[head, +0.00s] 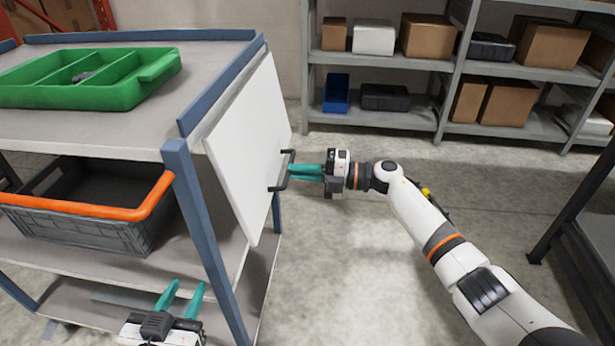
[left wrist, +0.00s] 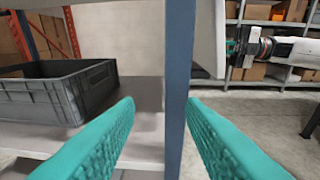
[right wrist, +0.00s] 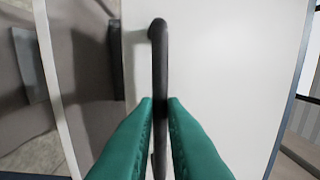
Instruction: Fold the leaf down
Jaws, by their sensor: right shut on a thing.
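The white leaf (head: 245,140) is at the right end of the cart and slopes steeply down and outward from the edge of the top shelf. A black bar handle (head: 285,172) stands out from its outer face. My right gripper (head: 297,174) is shut on the handle. In the right wrist view the handle (right wrist: 159,60) runs between the teal fingers, with the white leaf (right wrist: 225,80) behind it. My left gripper (head: 185,292) is open and empty, low beside the cart. The left wrist view shows its fingers (left wrist: 160,110) apart, with a blue cart post beyond.
The cart top (head: 150,135) holds a green divided tray (head: 125,97). A grey crate (head: 90,222) with an orange rim stands on the shelf below. A storage rack (head: 420,118) with boxes stands behind. The floor right of the cart is open.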

